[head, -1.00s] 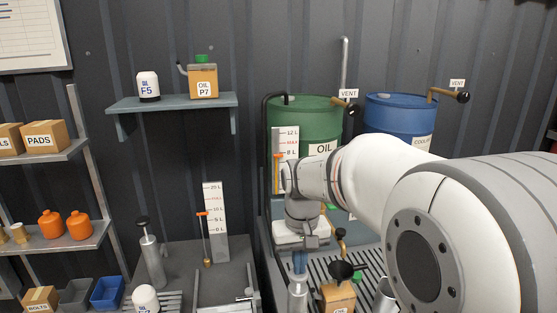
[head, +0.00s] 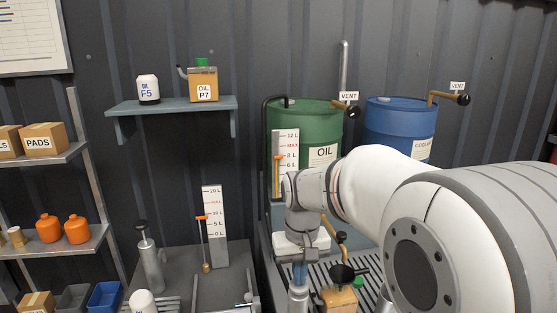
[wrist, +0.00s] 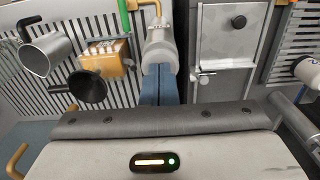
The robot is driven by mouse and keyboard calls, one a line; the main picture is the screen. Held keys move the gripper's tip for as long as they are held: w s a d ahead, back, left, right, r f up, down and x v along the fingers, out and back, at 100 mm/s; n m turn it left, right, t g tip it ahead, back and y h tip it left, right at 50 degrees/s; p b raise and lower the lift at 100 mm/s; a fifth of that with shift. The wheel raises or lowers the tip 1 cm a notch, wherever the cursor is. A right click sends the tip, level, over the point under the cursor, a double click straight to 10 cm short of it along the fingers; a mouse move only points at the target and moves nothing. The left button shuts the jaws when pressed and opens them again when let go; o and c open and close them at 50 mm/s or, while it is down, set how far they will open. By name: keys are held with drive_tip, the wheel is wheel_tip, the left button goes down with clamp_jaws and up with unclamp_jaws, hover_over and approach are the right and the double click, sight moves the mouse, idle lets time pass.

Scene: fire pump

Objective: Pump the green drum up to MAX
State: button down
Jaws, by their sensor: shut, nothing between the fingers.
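The green drum (head: 305,125), labelled OIL, stands at the back centre. The white level scale (head: 288,150) at its front left reads 12 L, a red MAX, 8 L and 6 L. An orange marker (head: 278,157) on it sits near 8 L, below MAX. My gripper (head: 299,278) is shut and empty, with blue fingers pointing down over a grey pump cylinder (head: 298,299). The wrist view shows the fingers (wrist: 160,78) at the end of the cylinder (wrist: 160,48). The cylinder's handle is hidden; I cannot tell whether they touch.
A blue drum (head: 398,120) stands right. At left are a second pump (head: 152,265) and a second scale (head: 215,225).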

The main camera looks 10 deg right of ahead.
drive_tip(key=shift+r+p, duration=2.3)
drive_tip(key=shift+r, duration=0.8)
drive_tip(key=shift+f, duration=0.2)
drive_tip(key=shift+f+b, duration=2.55)
drive_tip(key=shift+f, duration=0.7)
drive_tip(key=shift+r, duration=0.1)
drive_tip(key=shift+r+p, duration=2.7)
drive_tip(key=shift+r, duration=0.65)
drive_tip(key=shift+f, duration=0.15)
